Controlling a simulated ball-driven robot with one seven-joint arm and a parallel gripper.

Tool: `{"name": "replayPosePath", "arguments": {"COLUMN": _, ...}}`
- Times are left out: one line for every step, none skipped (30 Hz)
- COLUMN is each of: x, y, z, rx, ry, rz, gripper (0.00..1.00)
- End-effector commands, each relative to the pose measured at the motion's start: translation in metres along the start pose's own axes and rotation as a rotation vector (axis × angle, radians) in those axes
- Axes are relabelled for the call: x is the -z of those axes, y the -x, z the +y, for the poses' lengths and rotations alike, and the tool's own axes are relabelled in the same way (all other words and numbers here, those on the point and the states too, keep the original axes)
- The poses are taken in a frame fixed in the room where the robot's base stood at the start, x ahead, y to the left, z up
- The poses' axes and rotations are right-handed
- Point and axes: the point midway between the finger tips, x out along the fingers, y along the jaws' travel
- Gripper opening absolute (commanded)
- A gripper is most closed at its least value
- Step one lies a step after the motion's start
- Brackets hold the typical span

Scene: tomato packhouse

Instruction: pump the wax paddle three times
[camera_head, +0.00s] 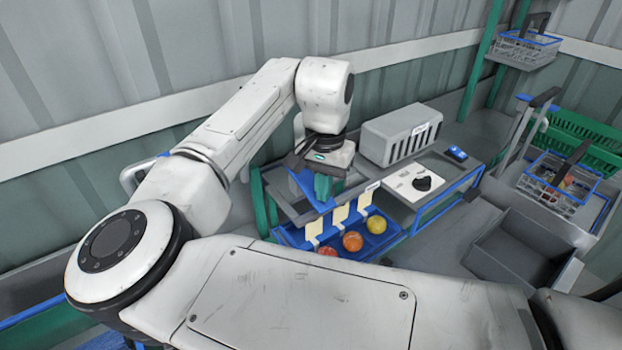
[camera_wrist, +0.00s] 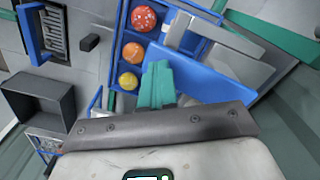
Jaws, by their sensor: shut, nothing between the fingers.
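My gripper (camera_head: 323,187) points down over the bench with its teal fingers together and nothing between them. The fingers also show in the wrist view (camera_wrist: 157,84). A flat blue plate (camera_head: 306,190) lies right beside the fingers and may be the wax paddle. In the wrist view the blue plate (camera_wrist: 222,72) is slanted, just right of the fingertips. I cannot tell whether the fingers touch it. My wrist hides part of it in the head view.
A blue tray (camera_head: 283,238) holds red, orange and yellow tomatoes beside pale cards. A white panel with a black knob (camera_head: 423,184) and a grey slotted box (camera_head: 397,135) stand to the right. Further right are an open grey bin (camera_head: 515,252) and wire baskets (camera_head: 527,50).

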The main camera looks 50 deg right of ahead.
Motion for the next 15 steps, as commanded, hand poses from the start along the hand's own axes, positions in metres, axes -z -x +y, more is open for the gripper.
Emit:
{"name": "replayPosePath", "arguments": {"x": 0.0001, "y": -0.0042, "z": -0.0002, "rx": 0.000, "ry": 0.001, "rz": 0.000, "gripper": 0.00}}
{"name": "replayPosePath", "arguments": {"x": 0.0000, "y": -0.0056, "z": -0.0003, "rx": 0.000, "ry": 0.001, "rz": 0.000, "gripper": 0.00}}
{"name": "replayPosePath", "arguments": {"x": 0.0000, "y": -0.0060, "z": -0.0005, "rx": 0.001, "ry": 0.001, "rz": 0.000, "gripper": 0.00}}
{"name": "replayPosePath", "arguments": {"x": 0.0000, "y": -0.0051, "z": -0.0006, "rx": 0.002, "ry": 0.001, "rz": 0.000, "gripper": 0.00}}
{"name": "replayPosePath", "arguments": {"x": 0.0000, "y": -0.0051, "z": -0.0006, "rx": 0.002, "ry": 0.001, "rz": 0.000, "gripper": 0.00}}
{"name": "replayPosePath", "arguments": {"x": 0.0000, "y": -0.0051, "z": -0.0005, "rx": 0.001, "ry": 0.001, "rz": -0.001, "gripper": 0.00}}
{"name": "replayPosePath", "arguments": {"x": -0.0001, "y": -0.0052, "z": -0.0005, "rx": 0.001, "ry": 0.001, "rz": -0.001, "gripper": 0.00}}
{"name": "replayPosePath", "arguments": {"x": -0.0001, "y": -0.0052, "z": -0.0005, "rx": 0.001, "ry": 0.001, "rz": -0.001, "gripper": 0.00}}
{"name": "replayPosePath", "arguments": {"x": -0.0001, "y": -0.0052, "z": -0.0005, "rx": 0.001, "ry": 0.001, "rz": -0.001, "gripper": 0.00}}
{"name": "replayPosePath", "arguments": {"x": -0.0001, "y": -0.0051, "z": -0.0004, "rx": 0.001, "ry": 0.001, "rz": -0.001, "gripper": 0.00}}
{"name": "replayPosePath", "arguments": {"x": -0.0001, "y": -0.0048, "z": -0.0004, "rx": 0.001, "ry": 0.001, "rz": -0.001, "gripper": 0.00}}
{"name": "replayPosePath", "arguments": {"x": -0.0001, "y": -0.0040, "z": -0.0004, "rx": 0.001, "ry": 0.001, "rz": -0.001, "gripper": 0.00}}
{"name": "replayPosePath", "arguments": {"x": -0.0001, "y": -0.0029, "z": -0.0004, "rx": 0.001, "ry": 0.001, "rz": -0.001, "gripper": 0.00}}
{"name": "replayPosePath", "arguments": {"x": -0.0001, "y": -0.0016, "z": -0.0003, "rx": 0.001, "ry": 0.001, "rz": -0.001, "gripper": 0.00}}
{"name": "replayPosePath", "arguments": {"x": -0.0001, "y": 0.0006, "z": -0.0003, "rx": 0.001, "ry": 0.001, "rz": -0.001, "gripper": 0.00}}
